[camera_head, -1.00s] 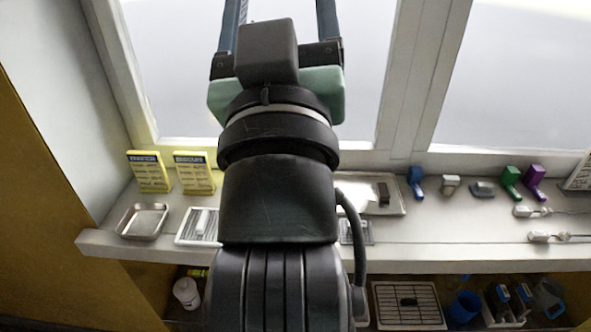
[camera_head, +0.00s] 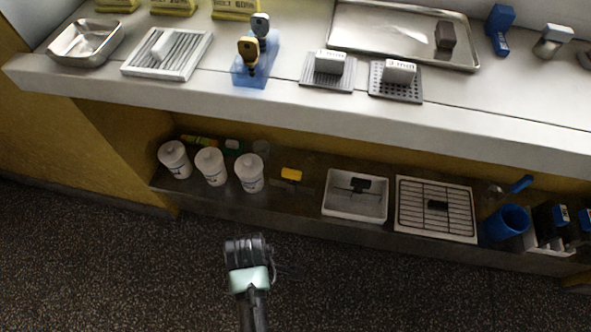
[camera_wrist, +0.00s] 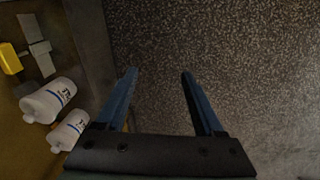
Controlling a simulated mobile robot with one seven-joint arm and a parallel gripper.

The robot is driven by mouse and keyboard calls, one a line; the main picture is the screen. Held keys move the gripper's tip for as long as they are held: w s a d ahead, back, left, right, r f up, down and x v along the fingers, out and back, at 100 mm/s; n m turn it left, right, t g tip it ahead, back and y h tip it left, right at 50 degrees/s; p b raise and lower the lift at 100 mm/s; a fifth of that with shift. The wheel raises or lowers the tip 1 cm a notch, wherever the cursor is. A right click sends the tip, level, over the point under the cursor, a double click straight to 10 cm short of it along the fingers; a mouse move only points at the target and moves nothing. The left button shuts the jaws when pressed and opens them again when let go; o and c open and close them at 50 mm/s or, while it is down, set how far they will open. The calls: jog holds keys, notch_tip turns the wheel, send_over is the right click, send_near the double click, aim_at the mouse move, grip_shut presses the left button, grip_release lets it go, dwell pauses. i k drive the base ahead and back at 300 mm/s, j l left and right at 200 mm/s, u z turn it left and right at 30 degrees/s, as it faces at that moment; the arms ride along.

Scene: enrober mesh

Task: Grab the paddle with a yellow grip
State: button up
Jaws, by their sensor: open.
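A paddle with a yellow grip (camera_head: 291,174) lies on the lower shelf, right of the white tubs. Its grey part is hard to make out in the head view. In the wrist view the yellow grip (camera_wrist: 10,58) shows at the left edge, with flat grey pieces beside it. My gripper (camera_wrist: 159,73) is open and empty, its two blue fingers apart over the speckled floor. In the head view my gripper's wrist is low in front of the shelf, below and left of the paddle, and the fingertips are not clear.
White tubs (camera_head: 212,166) stand left of the paddle. A white bin (camera_head: 354,206) and a wire-rack tray (camera_head: 436,228) are to its right. The counter (camera_head: 290,98) overhangs the shelf. A blue stand (camera_head: 257,62) sits on the counter. The floor (camera_head: 120,270) in front is clear.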

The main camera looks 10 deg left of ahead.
aim_at(293, 176)
jog(key=i, duration=1.15)
